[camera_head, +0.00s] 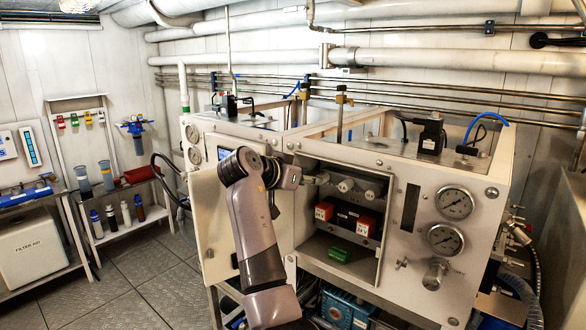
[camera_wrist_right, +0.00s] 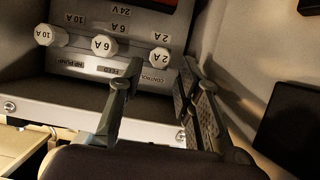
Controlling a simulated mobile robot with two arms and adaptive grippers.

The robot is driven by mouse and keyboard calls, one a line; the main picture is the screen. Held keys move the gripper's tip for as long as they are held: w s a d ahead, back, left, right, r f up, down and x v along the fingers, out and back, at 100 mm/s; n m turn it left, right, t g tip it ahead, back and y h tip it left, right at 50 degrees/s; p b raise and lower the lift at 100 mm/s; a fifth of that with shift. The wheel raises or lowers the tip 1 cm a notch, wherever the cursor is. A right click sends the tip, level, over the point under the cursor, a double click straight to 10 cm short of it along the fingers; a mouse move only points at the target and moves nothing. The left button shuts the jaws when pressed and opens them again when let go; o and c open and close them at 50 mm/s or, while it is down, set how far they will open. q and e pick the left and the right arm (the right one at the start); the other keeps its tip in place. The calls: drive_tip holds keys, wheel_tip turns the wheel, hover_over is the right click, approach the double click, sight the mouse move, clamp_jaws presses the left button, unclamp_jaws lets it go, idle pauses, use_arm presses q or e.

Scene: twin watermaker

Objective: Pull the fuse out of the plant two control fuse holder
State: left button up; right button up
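The control fuse holder, a white cap marked 2 A (camera_wrist_right: 161,56) above a label reading CONTROL, sits on a grey panel in the right wrist view, which shows it upside down. My right gripper (camera_wrist_right: 158,72) is open, its dark fingertips apart on either side of this cap, without visible contact. In the head view my right gripper (camera_head: 301,181) is at the left of the row of fuse holders in the open cabinet (camera_head: 397,165); its fingertips are hard to make out there. My left gripper is not in view.
Two similar caps, 6 A (camera_wrist_right: 103,47) and 10 A (camera_wrist_right: 45,35), stand beside it. Below the fuse row are orange-red blocks (camera_head: 366,227) and a green block (camera_head: 339,254). Pressure gauges (camera_head: 454,203) are to the right. Floor (camera_head: 120,280) is clear at left.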

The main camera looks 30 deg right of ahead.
drive_tip(key=p+x, duration=0.1)
drive_tip(key=x, duration=0.2)
drive_tip(key=shift+w+d+f, duration=0.15)
drive_tip(key=shift+d+f, duration=0.05)
drive_tip(key=shift+d, duration=0.05)
drive_tip(key=shift+c, duration=0.3)
clamp_jaws()
drive_tip(key=shift+c, duration=1.5)
unclamp_jaws()
clamp_jaws()
drive_tip(key=s+a, duration=0.2)
drive_tip(key=a, duration=0.3)
drive_tip(key=shift+s+a+b, duration=0.15)
drive_tip(key=shift+a+b, duration=0.15)
drive_tip(key=shift+b, duration=0.1)
